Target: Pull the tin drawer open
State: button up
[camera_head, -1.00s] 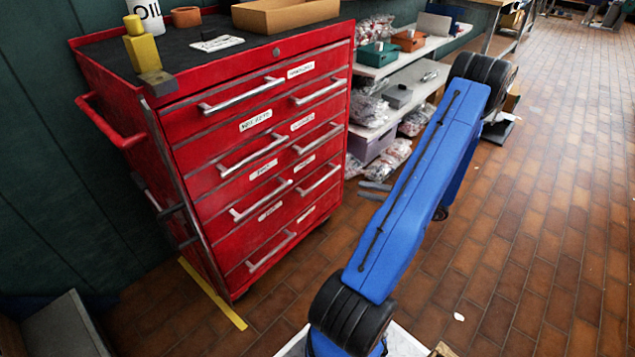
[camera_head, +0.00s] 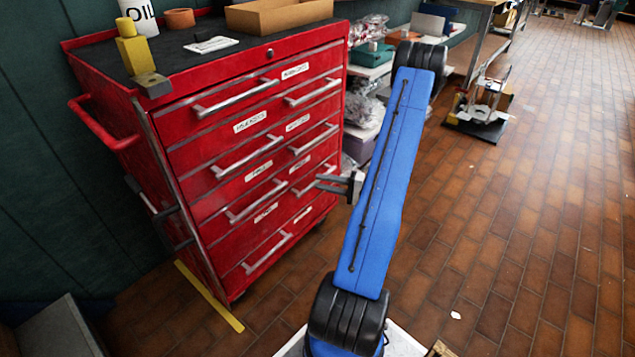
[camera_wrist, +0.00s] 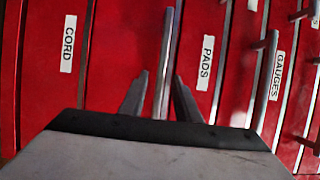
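The red tool cabinet (camera_head: 215,175) has several drawers with silver bar handles and small white labels. In the head view most labels are too small to read, and I cannot pick out the tin drawer. My gripper (camera_head: 325,183) is at the lower right of the cabinet front, partly hidden by my blue arm. In the wrist view my gripper (camera_wrist: 160,82) has its two fingers apart, with a silver handle (camera_wrist: 167,40) running up between them. I cannot tell whether they touch it. Labels CORD (camera_wrist: 68,43), PADS (camera_wrist: 205,62) and GAUGES (camera_wrist: 277,75) are readable there.
An oil container (camera_head: 140,15), a yellow object (camera_head: 133,50) and a cardboard box (camera_head: 280,13) stand on the cabinet top. A shelf with bagged goods (camera_head: 366,110) is behind to the right. The brick floor (camera_head: 520,230) to the right is mostly clear.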

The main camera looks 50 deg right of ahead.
jog(key=shift+x, duration=1.35)
grip_shut()
jog(key=s+d, duration=0.2)
jog(key=s, duration=2.8)
jog(key=shift+s+d, duration=0.2)
jog(key=shift+s, duration=0.1)
grip_release()
